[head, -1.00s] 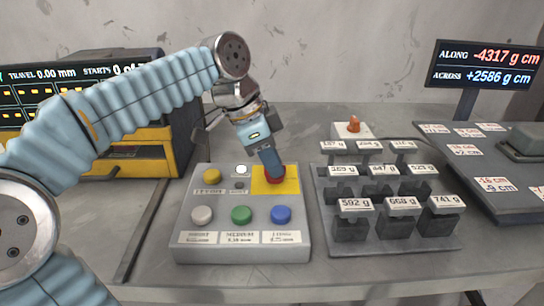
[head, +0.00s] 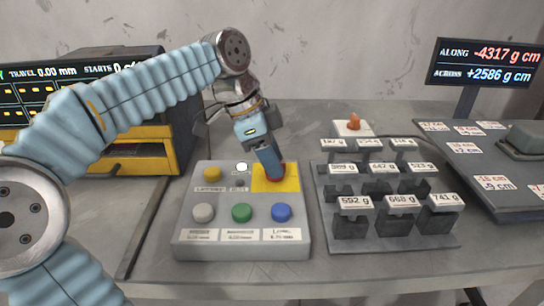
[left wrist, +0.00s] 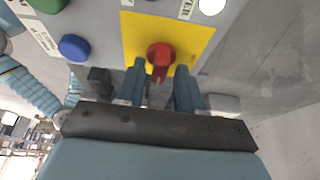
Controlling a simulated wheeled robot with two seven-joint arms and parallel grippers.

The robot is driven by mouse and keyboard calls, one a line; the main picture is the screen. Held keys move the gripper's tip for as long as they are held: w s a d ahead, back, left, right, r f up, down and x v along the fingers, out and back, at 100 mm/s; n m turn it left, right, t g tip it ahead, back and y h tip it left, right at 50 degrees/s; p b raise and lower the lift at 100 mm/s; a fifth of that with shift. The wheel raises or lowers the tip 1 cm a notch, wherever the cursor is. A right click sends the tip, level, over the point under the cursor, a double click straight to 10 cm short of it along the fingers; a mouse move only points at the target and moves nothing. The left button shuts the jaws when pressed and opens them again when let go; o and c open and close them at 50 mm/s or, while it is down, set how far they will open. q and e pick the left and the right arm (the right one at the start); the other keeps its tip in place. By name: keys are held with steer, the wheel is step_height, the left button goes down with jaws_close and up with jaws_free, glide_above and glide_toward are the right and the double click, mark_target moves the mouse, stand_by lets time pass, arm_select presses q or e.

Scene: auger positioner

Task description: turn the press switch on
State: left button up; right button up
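A red switch knob (head: 276,178) with a raised grip sits on a yellow plate (head: 290,184) at the back right of the grey button box (head: 245,252). It also shows in the left wrist view (left wrist: 160,53), with its grip pointing toward my gripper. My left gripper (head: 272,168) is at the knob, partly covering it in the head view. In the left wrist view the two blue fingers (left wrist: 160,78) are apart, one on each side of the knob's grip; whether they touch it I cannot tell. My right gripper is in neither view.
The box also bears yellow (head: 212,174), white (head: 203,212), green (head: 242,212) and blue (head: 281,212) buttons and a small white round (head: 242,167). A rack of labelled weights (head: 385,240) stands close on the right. A dark display machine (head: 150,120) stands at left.

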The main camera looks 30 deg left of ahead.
arm_select(q)
steer(key=shift+o, duration=0.2)
steer(key=shift+r, duration=0.1)
steer(key=v, duration=1.3)
steer(key=shift+r+p, duration=0.35)
steer(key=shift+p, duration=0.05)
steer(key=shift+s+a, duration=0.1)
